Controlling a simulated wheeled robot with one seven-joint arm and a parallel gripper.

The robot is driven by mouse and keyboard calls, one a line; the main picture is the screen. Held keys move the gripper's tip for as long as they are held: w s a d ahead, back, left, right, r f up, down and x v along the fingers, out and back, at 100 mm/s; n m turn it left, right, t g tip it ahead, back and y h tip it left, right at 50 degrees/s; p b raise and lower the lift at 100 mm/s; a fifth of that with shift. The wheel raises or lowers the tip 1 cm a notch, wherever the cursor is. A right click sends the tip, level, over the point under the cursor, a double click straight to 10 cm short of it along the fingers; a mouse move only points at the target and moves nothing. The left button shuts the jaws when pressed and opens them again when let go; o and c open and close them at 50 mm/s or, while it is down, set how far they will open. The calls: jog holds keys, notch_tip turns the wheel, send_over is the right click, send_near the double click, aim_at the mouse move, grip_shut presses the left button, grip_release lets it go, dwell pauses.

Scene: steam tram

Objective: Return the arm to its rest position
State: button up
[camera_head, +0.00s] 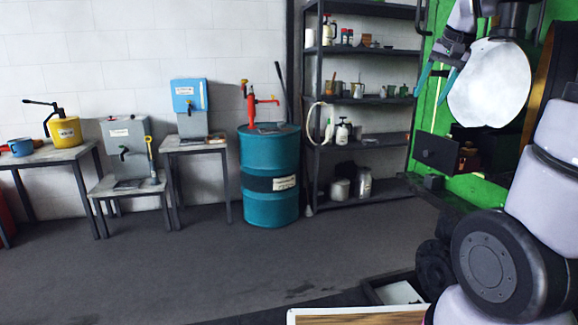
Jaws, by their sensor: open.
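My gripper (437,80) is at the upper right of the head view, in front of the green tram wall (432,115). Its two teal-edged fingers point down and to the left and stand apart. Nothing shows between them. My arm runs down the right side of the view, and parts of it hide one another and the wall behind. No separate rest mount for the arm shows.
A dark box (437,152) sits below my gripper on the tram side. Dark shelves (365,50) with bottles and cans, a teal drum (268,180) with a red pump, and small tables (195,143) line the white wall. The grey floor is clear.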

jog(key=s+a+f+n+t, duration=0.1)
jog(key=s+a, duration=0.5)
jog(key=s, duration=0.3)
jog(key=s+a+f+n+y, duration=0.1)
jog(key=s+a, duration=0.5)
jog(key=s, duration=0.4)
jog(key=shift+t, duration=0.4)
jog(key=shift+r, duration=0.15)
